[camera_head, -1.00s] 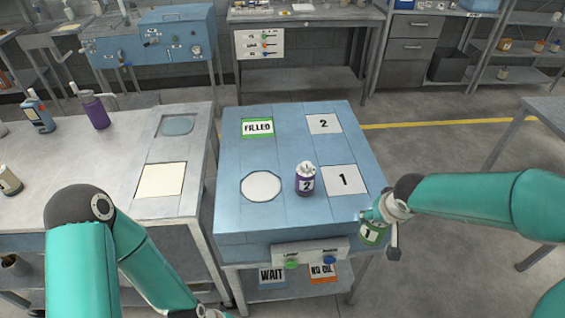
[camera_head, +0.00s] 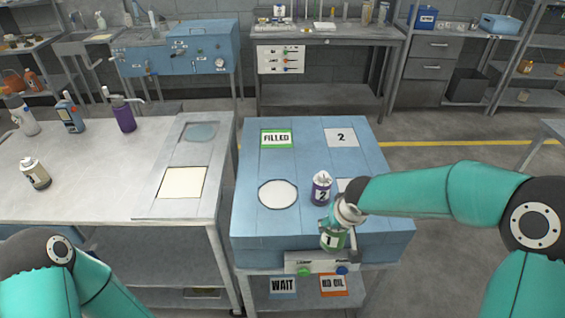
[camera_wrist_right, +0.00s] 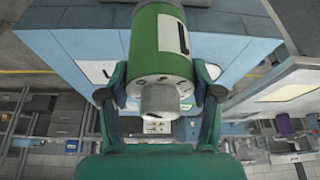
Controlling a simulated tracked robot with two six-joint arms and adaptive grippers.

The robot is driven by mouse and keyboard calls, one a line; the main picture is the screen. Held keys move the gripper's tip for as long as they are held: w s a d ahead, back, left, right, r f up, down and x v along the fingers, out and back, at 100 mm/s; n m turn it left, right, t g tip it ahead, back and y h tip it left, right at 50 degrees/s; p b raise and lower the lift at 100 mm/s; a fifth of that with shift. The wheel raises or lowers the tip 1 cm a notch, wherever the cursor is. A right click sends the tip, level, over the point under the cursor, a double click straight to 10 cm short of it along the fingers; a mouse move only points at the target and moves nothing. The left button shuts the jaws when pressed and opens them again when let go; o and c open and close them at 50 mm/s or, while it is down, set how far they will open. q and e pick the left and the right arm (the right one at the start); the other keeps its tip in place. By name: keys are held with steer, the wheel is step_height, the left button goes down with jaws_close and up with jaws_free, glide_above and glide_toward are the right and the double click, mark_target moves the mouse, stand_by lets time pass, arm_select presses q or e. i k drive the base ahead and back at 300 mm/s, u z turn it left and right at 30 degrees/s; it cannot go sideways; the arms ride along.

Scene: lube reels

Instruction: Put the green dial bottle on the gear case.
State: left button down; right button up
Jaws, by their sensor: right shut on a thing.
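My right gripper (camera_head: 345,212) is shut on a green bottle (camera_head: 332,238) with a white band and the number 1. The bottle hangs roughly upright in front of the blue worktop (camera_head: 258,230), near its front edge; I cannot tell if it touches. In the right wrist view the green bottle (camera_wrist_right: 163,48) is between the two fingers (camera_wrist_right: 160,93), its grey cap toward the palm. The worktop bears a white circle (camera_head: 278,194), a FILLED pad (camera_head: 276,138) and a pad marked 2 (camera_head: 341,138). Nothing is labelled as the gear case. My left gripper is out of view.
A purple bottle marked 2 (camera_head: 321,190) stands on the worktop just behind the held bottle. A blue unit with knobs (camera_head: 180,58) stands behind.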

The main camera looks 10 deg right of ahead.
mark_target(313, 165)
steer(key=u, duration=0.25)
steer(key=i, duration=1)
steer(key=u, duration=0.05)
